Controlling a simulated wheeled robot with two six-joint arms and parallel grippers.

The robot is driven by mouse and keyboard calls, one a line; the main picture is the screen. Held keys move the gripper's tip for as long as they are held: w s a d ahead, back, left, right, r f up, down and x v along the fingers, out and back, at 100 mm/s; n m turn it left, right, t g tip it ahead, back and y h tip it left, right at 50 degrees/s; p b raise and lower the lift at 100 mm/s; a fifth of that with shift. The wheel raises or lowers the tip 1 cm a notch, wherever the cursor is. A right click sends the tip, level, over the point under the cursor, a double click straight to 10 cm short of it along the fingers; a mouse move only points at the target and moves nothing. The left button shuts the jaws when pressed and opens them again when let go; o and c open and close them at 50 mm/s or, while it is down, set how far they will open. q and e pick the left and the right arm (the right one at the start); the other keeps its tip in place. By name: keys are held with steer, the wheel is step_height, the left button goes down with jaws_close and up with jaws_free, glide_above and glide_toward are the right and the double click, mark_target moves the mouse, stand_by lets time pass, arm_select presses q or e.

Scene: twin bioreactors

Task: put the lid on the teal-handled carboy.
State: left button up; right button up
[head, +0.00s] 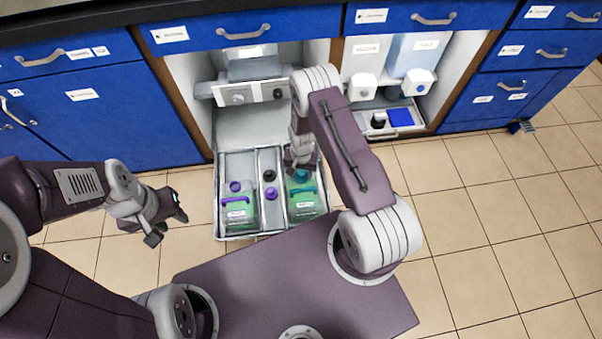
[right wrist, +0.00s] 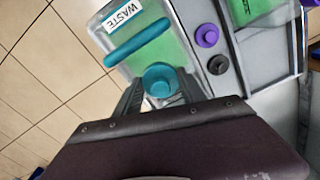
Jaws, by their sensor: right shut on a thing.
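The teal-handled carboy (head: 306,207) holds green liquid and stands in the right compartment of the pulled-out tray. Its teal handle (right wrist: 137,42) and WASTE label show in the right wrist view. My right gripper (right wrist: 158,88) is shut on the teal lid (right wrist: 160,78), which also shows in the head view (head: 301,176). The lid is over the neck end of the carboy; the neck is hidden, so I cannot tell whether the lid touches it. My left gripper (head: 168,226) is open and empty, left of the tray above the floor.
The tray (head: 219,218) also holds a purple-handled carboy (head: 238,212) with a purple cap at its neck end. A black cap (head: 268,175) and a purple cap (head: 271,193) sit in the middle compartment. Blue cabinets (head: 130,110) stand behind. The tiled floor at right is clear.

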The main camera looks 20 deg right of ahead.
steer(key=o, duration=1.9)
steer(key=shift+c, duration=0.2)
step_height(320, 180, up, 6)
steer(key=p, duration=0.5)
steer(key=shift+c, duration=0.3)
jaws_close()
steer(key=shift+f, duration=0.15)
